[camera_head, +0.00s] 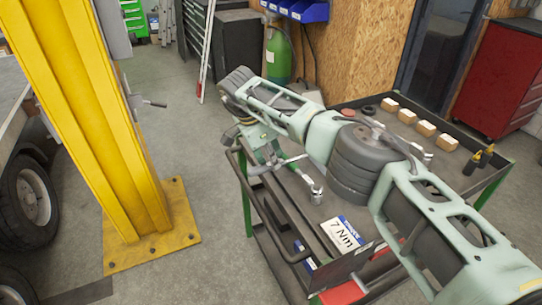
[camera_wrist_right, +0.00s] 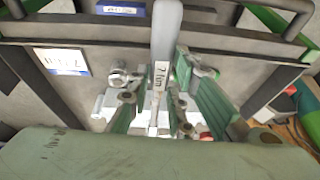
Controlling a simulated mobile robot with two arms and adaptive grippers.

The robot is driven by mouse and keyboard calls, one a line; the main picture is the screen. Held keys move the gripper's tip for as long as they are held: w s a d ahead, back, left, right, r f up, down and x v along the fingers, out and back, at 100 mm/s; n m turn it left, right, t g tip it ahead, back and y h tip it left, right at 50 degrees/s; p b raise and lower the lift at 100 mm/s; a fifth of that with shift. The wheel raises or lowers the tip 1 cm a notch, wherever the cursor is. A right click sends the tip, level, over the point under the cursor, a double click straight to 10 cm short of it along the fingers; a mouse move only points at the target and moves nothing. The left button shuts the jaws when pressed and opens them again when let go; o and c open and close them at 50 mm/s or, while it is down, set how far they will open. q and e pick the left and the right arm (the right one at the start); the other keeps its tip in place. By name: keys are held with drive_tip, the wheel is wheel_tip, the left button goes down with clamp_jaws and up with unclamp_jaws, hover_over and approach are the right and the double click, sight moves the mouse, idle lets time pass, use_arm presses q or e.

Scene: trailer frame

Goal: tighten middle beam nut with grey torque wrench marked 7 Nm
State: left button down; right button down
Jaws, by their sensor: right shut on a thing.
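My right gripper (camera_head: 268,150) is over the left edge of a grey tool trolley, at the end of my arm reaching in from the lower right. In the right wrist view, its green fingers (camera_wrist_right: 166,100) are shut on a grey torque wrench (camera_wrist_right: 167,30) with a white "7 Nm" label. A silver round-headed tool part (camera_head: 317,190) shows beside the gripper above the trolley; I cannot tell whether it belongs to the held wrench. A white "7 Nm" card (camera_head: 343,234) lies on the trolley. No beam nut can be made out. My left gripper is not in view.
The trolley (camera_head: 330,205) also carries several wooden blocks (camera_head: 407,117) and dark round parts at the back. A yellow post (camera_head: 95,120) on a bolted floor plate stands left, near trailer wheels (camera_head: 30,200). Clear floor (camera_head: 190,120) lies between post and trolley.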

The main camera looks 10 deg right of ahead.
drive_tip(key=shift+s+d+r+n+p, duration=0.15)
drive_tip(key=shift+s+r+n+p, duration=0.2)
drive_tip(key=shift+p, duration=0.3)
drive_tip(key=shift+s+d+f+n+t+y+p, duration=0.2)
drive_tip(key=shift+s+d+n+p, duration=0.65)
drive_tip(key=shift+s, duration=0.6)
drive_tip(key=shift+s+d+n+t+y+p, duration=0.2)
drive_tip(key=shift+s+d+n+p, duration=0.4)
drive_tip(key=shift+s+d, duration=0.6)
drive_tip(key=shift+s+d+f+n+t+y+p, duration=0.1)
drive_tip(key=shift+s+d+n+t+p, duration=0.2)
drive_tip(key=shift+s+d+n+p, duration=0.9)
drive_tip(key=s+d+n+y+b, duration=0.1)
drive_tip(key=s+d+n+b, duration=0.1)
drive_tip(key=d, duration=0.4)
drive_tip(key=s+d+n+t+y+b, duration=0.1)
drive_tip(key=s+d+n+b, duration=0.1)
drive_tip(key=s+d+n, duration=0.2)
drive_tip(key=shift+s+d, duration=0.95)
drive_tip(key=shift+d, duration=0.25)
drive_tip(key=shift+a, duration=0.1)
